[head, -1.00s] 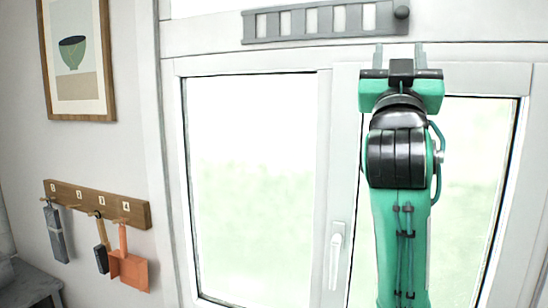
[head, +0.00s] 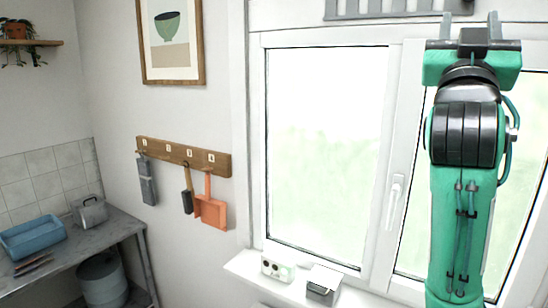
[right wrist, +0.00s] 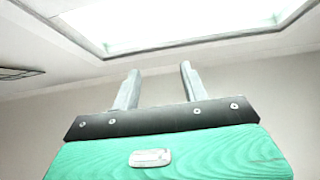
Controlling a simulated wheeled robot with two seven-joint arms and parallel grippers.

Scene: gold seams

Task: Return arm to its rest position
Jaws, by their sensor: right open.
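My right arm stands upright at the right of the head view, in front of the window. My right gripper (head: 470,24) is at its top, pointing up, with its two fingers apart and nothing between them. In the right wrist view the two grey fingers (right wrist: 158,85) also stand apart and empty, with the ceiling and a bright skylight (right wrist: 190,22) beyond them. My left gripper and left arm are not in the head view.
A window (head: 325,150) is behind the arm, with a grey slatted rail (head: 385,8) above it. Small boxes stand on the sill (head: 245,265). A wall rack (head: 160,150) holds hanging tools. A grey bench (head: 75,250) with a blue tub (head: 33,240) stands at the left.

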